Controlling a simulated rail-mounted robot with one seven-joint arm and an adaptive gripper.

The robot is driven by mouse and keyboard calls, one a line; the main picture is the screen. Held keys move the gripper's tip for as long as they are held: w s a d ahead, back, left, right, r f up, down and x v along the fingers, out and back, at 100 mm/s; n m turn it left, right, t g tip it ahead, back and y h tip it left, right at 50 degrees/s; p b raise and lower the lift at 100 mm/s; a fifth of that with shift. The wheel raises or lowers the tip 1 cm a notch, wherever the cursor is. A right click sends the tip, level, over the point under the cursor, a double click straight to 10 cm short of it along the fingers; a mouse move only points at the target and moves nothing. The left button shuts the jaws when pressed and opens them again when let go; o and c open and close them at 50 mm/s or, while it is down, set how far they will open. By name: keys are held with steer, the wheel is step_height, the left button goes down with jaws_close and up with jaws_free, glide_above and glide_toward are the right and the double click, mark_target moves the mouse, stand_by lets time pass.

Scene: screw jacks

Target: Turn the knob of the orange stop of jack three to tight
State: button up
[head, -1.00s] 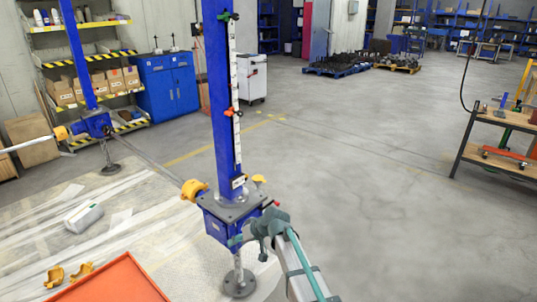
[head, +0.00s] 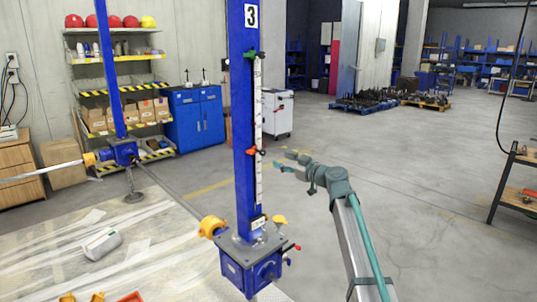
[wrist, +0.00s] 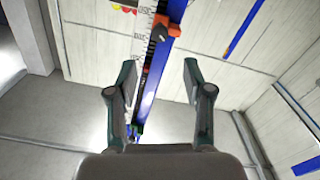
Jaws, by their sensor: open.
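Jack three is the blue column (head: 244,130) with a 3 plate at its top and a white scale along its right side. The orange stop (head: 252,151) sits partway up the scale. In the wrist view the orange stop (wrist: 154,50) shows a dark knob (wrist: 158,33) facing me, ahead of and above the fingertips. How tight the knob is cannot be told. My gripper (head: 285,161) is open and empty, just right of the stop at about its height. In the wrist view my gripper's fingers (wrist: 160,72) stand apart, with the column between them; neither visibly touches the knob.
A green stop (head: 251,55) sits higher on the same scale. The jack's base plate (head: 252,244), with yellow caps, is below my gripper. A second blue jack (head: 122,152) stands behind left. The floor right of my arm is open up to a bench (head: 520,185).

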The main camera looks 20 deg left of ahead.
mark_target(264, 153)
steer(key=p+x, duration=0.3)
steer(key=x, duration=0.6)
steer(key=shift+w+a+r, duration=0.1)
steer(key=shift+w+a, duration=0.1)
steer(key=shift+a, duration=0.05)
steer(key=shift+w+a, duration=0.15)
steer(key=shift+a, duration=0.25)
steer(key=shift+c, duration=0.2)
jaws_close()
